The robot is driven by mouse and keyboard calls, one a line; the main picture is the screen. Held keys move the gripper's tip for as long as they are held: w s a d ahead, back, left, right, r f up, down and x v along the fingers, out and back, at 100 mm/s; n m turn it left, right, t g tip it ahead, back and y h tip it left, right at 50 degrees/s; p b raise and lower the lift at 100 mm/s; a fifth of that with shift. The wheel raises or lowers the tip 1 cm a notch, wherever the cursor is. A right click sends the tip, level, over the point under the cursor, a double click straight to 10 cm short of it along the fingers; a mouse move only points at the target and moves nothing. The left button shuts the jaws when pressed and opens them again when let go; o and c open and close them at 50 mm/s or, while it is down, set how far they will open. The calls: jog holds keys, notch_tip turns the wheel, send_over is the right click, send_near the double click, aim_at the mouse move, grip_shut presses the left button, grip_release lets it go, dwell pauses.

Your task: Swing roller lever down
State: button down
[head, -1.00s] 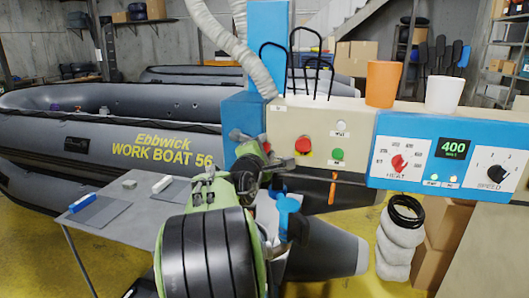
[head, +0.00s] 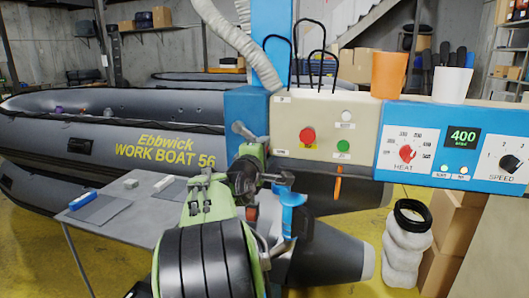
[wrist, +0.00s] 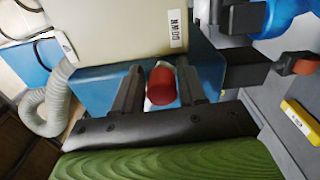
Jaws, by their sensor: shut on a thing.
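The red knob (wrist: 163,86), apparently the roller lever's end, sits between the two dark fingers of my gripper (wrist: 158,78) in the wrist view. My gripper is shut on it. A label reading DOWN (wrist: 175,29) is on the beige housing just above the knob. In the head view my gripper (head: 278,181) is at the machine, below the beige button panel (head: 325,122). The knob is hidden there, and I cannot make out the lever's shaft or its angle.
A blue clamp-like part (head: 293,213) and a dark grey cone-ended tube (head: 330,258) are close to my gripper. A blue heat and speed panel (head: 450,150) is at right. A grey table (head: 150,215) and the work boat (head: 110,135) are at left.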

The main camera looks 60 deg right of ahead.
jog(key=shift+w+f, duration=0.25)
jog(key=shift+f, duration=0.15)
jog(key=c, duration=0.9)
grip_release()
jog(key=shift+a, duration=0.1)
jog(key=shift+c, duration=0.2)
jog(key=shift+o, duration=0.7)
jog(key=shift+r, duration=0.15)
jog(key=s+a, duration=0.2)
jog(key=a, duration=1.3)
jog(key=shift+s+a, duration=0.25)
jog(key=shift+s, duration=0.05)
